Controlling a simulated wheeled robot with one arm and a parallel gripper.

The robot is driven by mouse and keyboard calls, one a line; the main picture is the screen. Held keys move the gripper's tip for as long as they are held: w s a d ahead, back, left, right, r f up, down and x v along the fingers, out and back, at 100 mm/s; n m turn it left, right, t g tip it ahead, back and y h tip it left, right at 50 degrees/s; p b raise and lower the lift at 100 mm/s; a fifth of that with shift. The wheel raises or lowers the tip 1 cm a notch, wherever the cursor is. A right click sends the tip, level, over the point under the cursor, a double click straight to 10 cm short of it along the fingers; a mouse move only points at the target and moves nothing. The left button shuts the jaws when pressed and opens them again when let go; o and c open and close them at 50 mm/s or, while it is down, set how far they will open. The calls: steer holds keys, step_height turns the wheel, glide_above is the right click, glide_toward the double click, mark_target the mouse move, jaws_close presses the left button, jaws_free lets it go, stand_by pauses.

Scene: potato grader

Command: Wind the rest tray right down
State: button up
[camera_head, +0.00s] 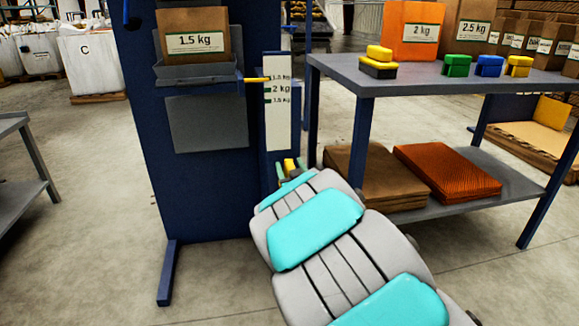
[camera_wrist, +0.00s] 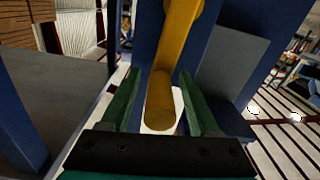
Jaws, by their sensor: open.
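The grey rest tray (camera_head: 197,74) sits high on the blue column (camera_head: 200,210), with a brown 1.5 kg bag (camera_head: 195,38) on it. A yellow pointer (camera_head: 257,80) beside the tray reaches the top mark of the white scale plate (camera_head: 279,120). The middle mark reads 2 kg. My gripper (camera_head: 290,174) is at the column's lower right, below the scale. A yellow handle (camera_wrist: 168,85) fills much of the wrist view's centre. Its rounded end lies between the green fingers of my open gripper (camera_wrist: 161,85). I cannot tell whether either finger touches it.
A grey table (camera_head: 440,80) stands right of the column, with an orange 2 kg bag (camera_head: 410,30) and yellow, green and blue blocks on top. Folded sacks (camera_head: 447,172) lie on its lower shelf. Another grey table (camera_head: 20,160) is at far left. Floor left of the column is clear.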

steer(key=shift+w+a, duration=0.1)
steer(key=shift+w, duration=0.2)
steer(key=shift+c, duration=0.2)
jaws_close()
stand_by(1.1)
